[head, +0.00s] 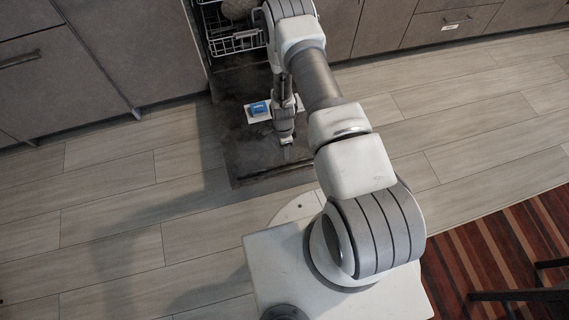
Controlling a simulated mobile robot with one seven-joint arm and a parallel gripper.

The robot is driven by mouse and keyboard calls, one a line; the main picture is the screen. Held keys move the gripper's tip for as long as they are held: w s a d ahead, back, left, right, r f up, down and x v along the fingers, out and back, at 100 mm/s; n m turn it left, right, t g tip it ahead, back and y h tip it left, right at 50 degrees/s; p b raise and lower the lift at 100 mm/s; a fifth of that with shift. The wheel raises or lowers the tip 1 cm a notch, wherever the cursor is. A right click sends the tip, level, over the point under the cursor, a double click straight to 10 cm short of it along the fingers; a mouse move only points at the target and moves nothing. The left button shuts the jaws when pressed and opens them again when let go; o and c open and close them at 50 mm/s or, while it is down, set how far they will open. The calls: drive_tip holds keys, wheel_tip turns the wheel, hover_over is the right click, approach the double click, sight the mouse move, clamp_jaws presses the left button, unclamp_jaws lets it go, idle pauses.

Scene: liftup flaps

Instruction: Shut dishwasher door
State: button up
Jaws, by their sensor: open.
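The dishwasher door (240,170) is dark and folded down, lying open and low over the floor in front of the cabinets. A white panel with a blue item (259,107) shows on its inner face. White dish racks (232,42) are visible in the dishwasher opening at the top. My gripper (288,150) is open and points down over the door, near its outer end. I cannot tell whether the gripper touches the door. My arm hides part of the door's right side and part of the opening.
Grey cabinets (75,75) stand left of the dishwasher, and brown cabinets with drawers (450,25) stand to its right. The wood floor (110,230) is clear on both sides. A striped rug (500,245) and dark furniture legs (515,296) are at lower right.

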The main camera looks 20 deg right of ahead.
sight(285, 164)
drive_tip(key=f+b, duration=0.1)
drive_tip(key=f, duration=0.2)
drive_tip(key=f+b, duration=0.1)
drive_tip(key=f, duration=0.4)
drive_tip(key=shift+s+f+b, duration=0.3)
drive_tip(key=shift+f+b, duration=0.1)
clamp_jaws()
idle(0.9)
